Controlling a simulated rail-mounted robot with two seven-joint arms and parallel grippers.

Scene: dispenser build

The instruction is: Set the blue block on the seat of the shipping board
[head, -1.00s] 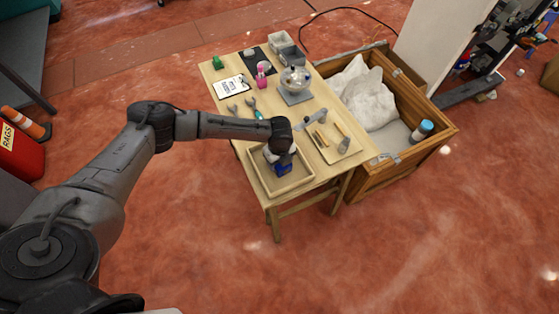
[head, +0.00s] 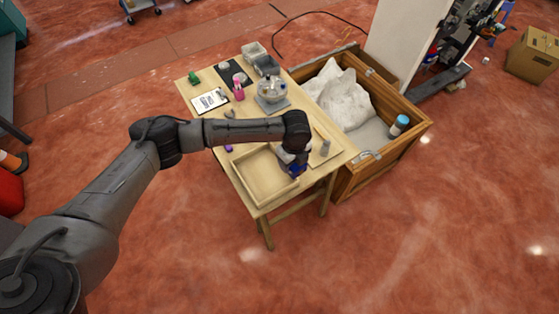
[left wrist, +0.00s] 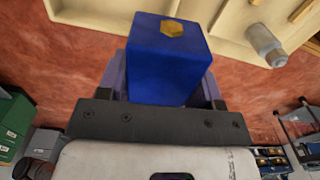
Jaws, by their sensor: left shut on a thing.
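The blue block (left wrist: 165,70), with a gold hexagon on one face, sits between the jaws of my left gripper (head: 295,172). The gripper is shut on it. In the head view the block (head: 296,168) is a small dark blue patch by the right edge of the shallow wooden tray (head: 245,167). The shipping board (head: 330,152) seems to be the pale board right of the gripper, partly hidden by my arm. It also shows at the upper right of the left wrist view (left wrist: 228,22), apart from the block. Its seat cannot be made out clearly. My right gripper is not in view.
A grey cylinder (head: 326,147) stands on the board. The tray looks empty. A bowl on a grey base (head: 272,92), a pink bottle (head: 239,91) and a clipboard (head: 210,101) are farther back. A wooden crate (head: 388,155) adjoins the table's right side.

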